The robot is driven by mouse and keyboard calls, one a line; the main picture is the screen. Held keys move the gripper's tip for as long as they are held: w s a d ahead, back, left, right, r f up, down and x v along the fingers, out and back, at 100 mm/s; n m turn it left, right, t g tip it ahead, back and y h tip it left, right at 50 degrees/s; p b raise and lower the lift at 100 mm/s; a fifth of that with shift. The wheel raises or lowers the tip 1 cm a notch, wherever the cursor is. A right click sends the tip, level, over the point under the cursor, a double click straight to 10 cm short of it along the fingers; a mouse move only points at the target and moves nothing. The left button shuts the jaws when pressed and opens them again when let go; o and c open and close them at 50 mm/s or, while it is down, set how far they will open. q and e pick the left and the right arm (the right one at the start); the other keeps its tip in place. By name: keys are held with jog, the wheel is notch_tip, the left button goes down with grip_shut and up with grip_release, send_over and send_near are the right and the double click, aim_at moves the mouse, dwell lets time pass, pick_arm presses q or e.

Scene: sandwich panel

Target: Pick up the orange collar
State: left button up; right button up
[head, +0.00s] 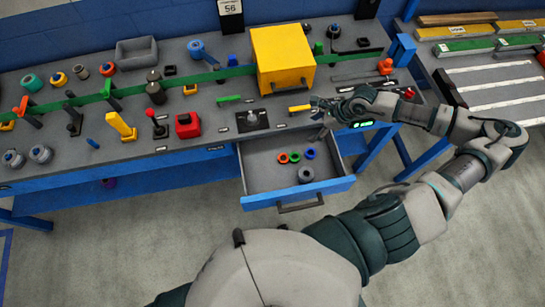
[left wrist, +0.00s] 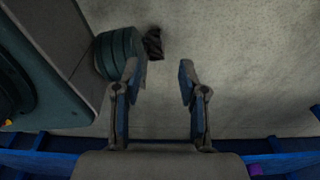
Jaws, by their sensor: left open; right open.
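The orange collar (head: 283,158) is a small ring lying in the open drawer (head: 262,184). A green ring (head: 295,158) and a blue ring (head: 310,153) lie to its right.
The bench (head: 215,113) carries knobs, levers and a long green bar. A yellow box (head: 283,58) stands at its back. A black plate with a knob (head: 252,120) sits behind the drawer. The drawer handle (head: 300,204) sticks out in front. A rack (head: 490,75) stands at right.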

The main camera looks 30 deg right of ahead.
notch_tip(320, 180, down, 7)
jog(key=b, duration=1)
send_over(285, 160)
jog(key=d, duration=0.2)
jog(key=f, duration=0.9)
jog(key=s+f, duration=0.1)
jog(key=f, duration=0.3)
jog(key=shift+f, duration=0.2)
jog(key=x, duration=0.5)
jog(key=shift+s+d+f, duration=0.1)
jog(key=shift+s+f, duration=0.1)
jog(key=shift+s, duration=0.1)
jog(key=shift+w+f, duration=0.1)
jog(key=shift+f, duration=0.1)
jog(key=shift+c, duration=1)
jog(key=c, duration=1.1)
jog(key=shift+r, duration=0.5)
jog(key=shift+c, duration=0.2)
pick_arm(q)
jog(key=w+d+r, duration=0.1)
jog(key=w+r, duration=0.3)
jog(key=w, duration=0.3)
jog(key=w+d+r+t+p, duration=0.1)
jog(key=w+r, duration=0.4)
jog(key=w, duration=0.2)
jog(key=shift+w+d+r, duration=0.2)
jog(key=shift+w+r, duration=0.05)
jog(key=shift+w, duration=0.15)
pick_arm(e)
notch_tip(285, 160, up, 9)
